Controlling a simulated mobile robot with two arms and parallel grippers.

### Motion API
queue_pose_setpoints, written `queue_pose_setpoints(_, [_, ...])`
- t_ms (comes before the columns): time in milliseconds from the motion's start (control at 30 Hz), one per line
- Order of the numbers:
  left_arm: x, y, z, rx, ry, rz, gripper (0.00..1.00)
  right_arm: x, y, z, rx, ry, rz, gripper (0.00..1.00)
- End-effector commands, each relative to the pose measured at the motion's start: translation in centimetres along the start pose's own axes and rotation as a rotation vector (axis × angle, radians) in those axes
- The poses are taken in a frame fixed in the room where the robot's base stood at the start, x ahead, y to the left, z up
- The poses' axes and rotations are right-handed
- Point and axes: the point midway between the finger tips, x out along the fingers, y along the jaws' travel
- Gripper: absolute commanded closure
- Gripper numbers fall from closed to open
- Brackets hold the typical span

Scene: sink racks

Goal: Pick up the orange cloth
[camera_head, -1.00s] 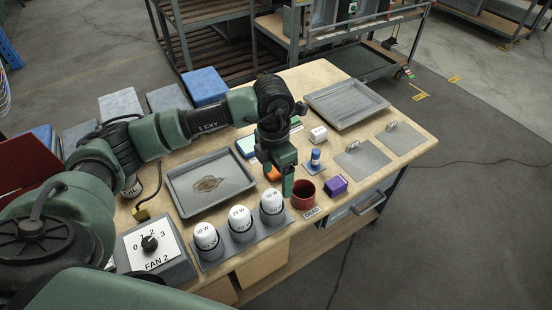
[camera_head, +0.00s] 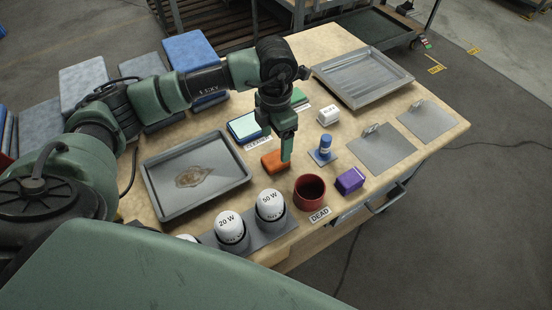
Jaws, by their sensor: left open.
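The orange cloth (camera_head: 271,165) is a small orange block-like piece on the wooden table, between the stained tray and the blue knobbed piece. My left gripper (camera_head: 285,157) points down over its right side. One green finger shows in front of the cloth's right end and hides part of it. The left gripper is open, and nothing is seen between its fingers. I cannot tell whether the finger touches the cloth. My right gripper is not in view.
A stained grey tray (camera_head: 160,197) lies left of the cloth. A red cup (camera_head: 309,192), a purple block (camera_head: 350,181) and a blue knobbed piece (camera_head: 323,151) stand to the right. White-topped bulbs (camera_head: 271,204) stand in front. An empty grey tray (camera_head: 390,98) lies at the back right.

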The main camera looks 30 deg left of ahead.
Motion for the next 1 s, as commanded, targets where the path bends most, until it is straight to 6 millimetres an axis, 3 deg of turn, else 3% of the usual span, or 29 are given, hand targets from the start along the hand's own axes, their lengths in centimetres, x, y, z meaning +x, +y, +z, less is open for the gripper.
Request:
queue_pose_setpoints(533, [6.8,0.1,0.1,0.0,0.003,-0.002,0.25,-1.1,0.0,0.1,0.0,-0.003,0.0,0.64])
queue_pose_setpoints(867, [7.6,0.2,0.1,0.001,0.0,0.0,0.25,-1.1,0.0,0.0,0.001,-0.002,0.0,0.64])
queue_pose_setpoints(1000, [7.6,0.2,0.1,0.001,0.0,0.0,0.64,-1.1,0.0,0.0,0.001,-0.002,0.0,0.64])
